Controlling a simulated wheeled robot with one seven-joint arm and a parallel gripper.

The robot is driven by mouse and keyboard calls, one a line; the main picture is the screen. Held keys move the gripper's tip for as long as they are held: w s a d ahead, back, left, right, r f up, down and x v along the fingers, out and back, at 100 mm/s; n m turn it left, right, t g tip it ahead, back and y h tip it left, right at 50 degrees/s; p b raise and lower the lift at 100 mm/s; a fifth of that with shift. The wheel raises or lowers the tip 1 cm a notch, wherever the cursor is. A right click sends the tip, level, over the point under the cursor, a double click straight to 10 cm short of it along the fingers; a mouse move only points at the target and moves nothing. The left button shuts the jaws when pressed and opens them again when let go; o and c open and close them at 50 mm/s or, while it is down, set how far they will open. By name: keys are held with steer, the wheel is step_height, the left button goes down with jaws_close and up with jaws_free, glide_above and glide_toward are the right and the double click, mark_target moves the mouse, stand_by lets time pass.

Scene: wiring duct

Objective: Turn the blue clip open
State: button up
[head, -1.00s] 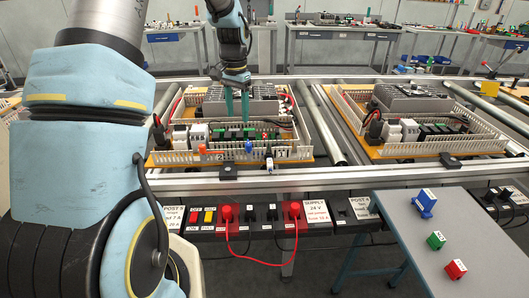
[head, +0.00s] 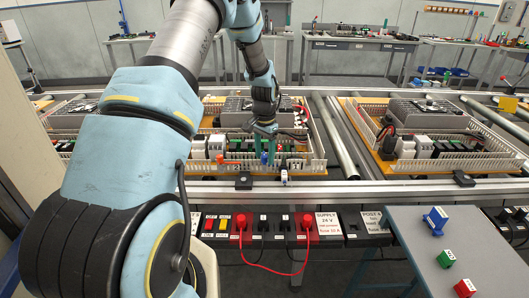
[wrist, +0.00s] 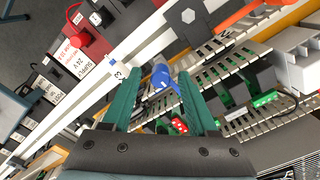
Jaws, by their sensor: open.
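The blue clip (wrist: 163,77) sits on the slotted white duct wall at the front of the left panel. In the head view the blue clip (head: 264,158) shows small, partly behind my fingers. My gripper (wrist: 157,74) is open, with one green finger on each side of the clip in the wrist picture. In the head view my gripper (head: 265,150) points down at the duct's front wall. I cannot tell whether the fingertips touch the clip. The clip's turn angle is hard to read.
An orange clip (head: 227,162) sits on the same wall to the left. Relays and terminals fill the panel behind. The rail with red plugs (head: 240,221) and a red cable lies in front. A grey table (head: 410,262) holds blue, green and red blocks.

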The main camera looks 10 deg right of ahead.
jaws_close()
stand_by(0.5)
stand_by(1.0)
